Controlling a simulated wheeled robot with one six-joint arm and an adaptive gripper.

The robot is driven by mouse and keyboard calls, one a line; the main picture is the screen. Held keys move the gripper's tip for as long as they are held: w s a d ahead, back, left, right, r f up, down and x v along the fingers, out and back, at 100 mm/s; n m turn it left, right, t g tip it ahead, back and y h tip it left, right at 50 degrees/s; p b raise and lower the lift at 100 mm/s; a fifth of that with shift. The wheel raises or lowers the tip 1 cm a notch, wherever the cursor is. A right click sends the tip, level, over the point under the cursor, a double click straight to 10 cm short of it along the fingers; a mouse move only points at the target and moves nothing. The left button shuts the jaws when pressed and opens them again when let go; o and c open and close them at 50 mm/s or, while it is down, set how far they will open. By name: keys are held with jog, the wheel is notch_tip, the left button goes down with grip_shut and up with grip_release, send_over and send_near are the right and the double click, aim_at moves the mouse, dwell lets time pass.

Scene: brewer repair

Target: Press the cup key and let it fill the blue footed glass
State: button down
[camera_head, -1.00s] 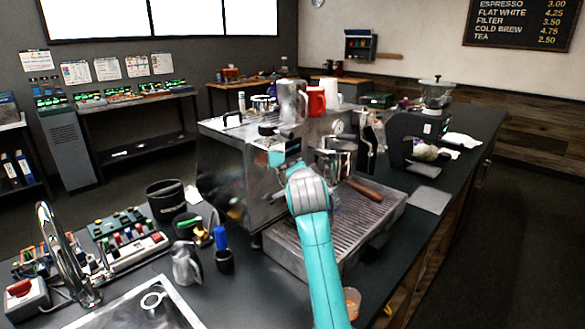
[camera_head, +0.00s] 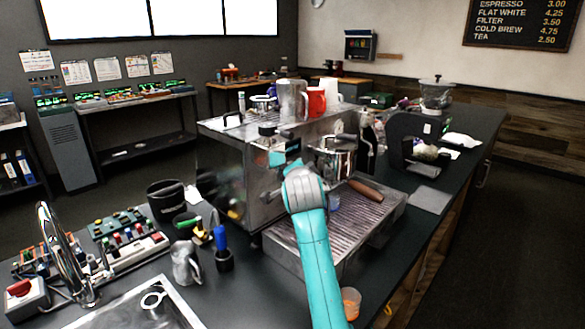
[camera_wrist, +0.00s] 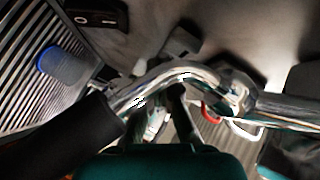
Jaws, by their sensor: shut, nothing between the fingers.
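The espresso machine (camera_head: 228,165) stands on the counter, its front facing right. A small blue glass (camera_head: 333,202) sits on its slatted drip tray, partly covered by my arm. The blue-rimmed glass (camera_wrist: 62,66) also shows at the left in the wrist view; its foot cannot be made out. My gripper (camera_wrist: 160,105) is shut and empty, close to the machine's front by a bent chrome tube (camera_wrist: 165,77). In the head view my arm hides the fingertips. A small grey block (camera_wrist: 181,41) juts from the panel ahead; I cannot tell whether it is the cup key.
A rocker switch (camera_wrist: 95,17) is on the panel. A brown-handled portafilter (camera_head: 365,190) sticks out over the drip tray (camera_head: 382,213). A steel pitcher (camera_head: 292,100) and red cup (camera_head: 316,101) stand on top. A small orange cup (camera_head: 351,302) is near the counter edge.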

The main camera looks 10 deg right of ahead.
jog(key=shift+s, duration=0.1)
jog(key=shift+s+d, duration=0.55)
jog(key=shift+s, duration=0.1)
jog(key=shift+s+d, duration=0.75)
jog(key=shift+s, duration=0.25)
jog(key=shift+s+d, duration=0.7)
jog(key=shift+s, duration=0.3)
